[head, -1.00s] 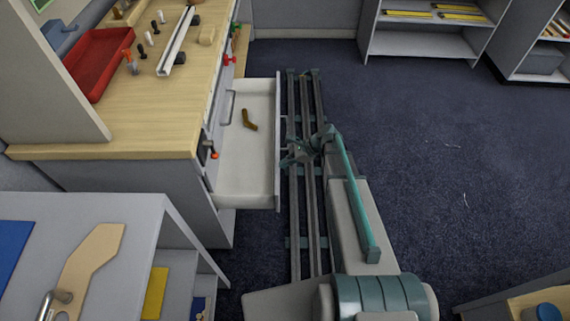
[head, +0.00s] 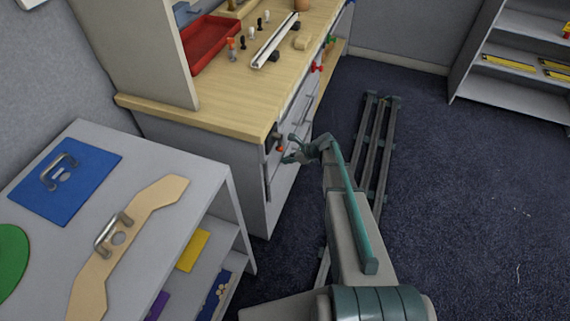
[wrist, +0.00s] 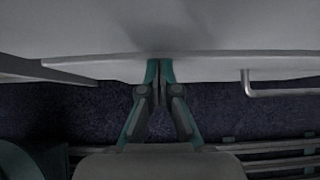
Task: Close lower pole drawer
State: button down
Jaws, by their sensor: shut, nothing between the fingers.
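The lower drawer's pale front (head: 284,184) shows in the head view low on the cabinet under the wooden worktop. It looks in line with the cabinet face, or nearly so; my arm covers part of it, and its inside is hidden. My gripper (head: 291,152) is at the cabinet front, beside the drawer. In the wrist view my gripper (wrist: 159,68) is shut and empty, its fingertips at the edge of a grey panel (wrist: 205,68). Whether they touch it is hard to tell. A bar handle (wrist: 285,92) is to the right of the fingers.
The worktop (head: 215,110) holds a red tray (head: 212,42) and several small items. Dark carpet (head: 460,180) at the right is open; rails (head: 376,150) run along the floor.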

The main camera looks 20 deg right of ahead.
jog(key=shift+w+a, duration=0.3)
dwell(0.4)
jog(key=s+d+f+v, duration=0.1)
jog(key=d+f+v, duration=0.1)
jog(key=v, duration=1.1)
jog(key=s+a+f+n+g+h, duration=0.2)
jog(key=s+a+f+n+g, duration=0.15)
jog(key=s+f+n, duration=0.5)
jog(key=s+a+f+n+g+h, duration=0.25)
jog(key=s+a+f+n, duration=0.2)
jog(key=s+n, duration=0.65)
jog(key=s+a+f+n+g+h, duration=0.1)
jog(key=s+a+f+g, duration=0.1)
jog(key=s, duration=0.6)
jog(key=s+a+f+n+g+h, duration=0.1)
jog(key=s+a+n+g, duration=0.1)
jog(key=s, duration=0.7)
jog(key=s+a+f+n+g+h, duration=0.1)
jog(key=s+a+f+n+g, duration=0.1)
jog(key=s, duration=0.7)
jog(key=shift+f, duration=0.35)
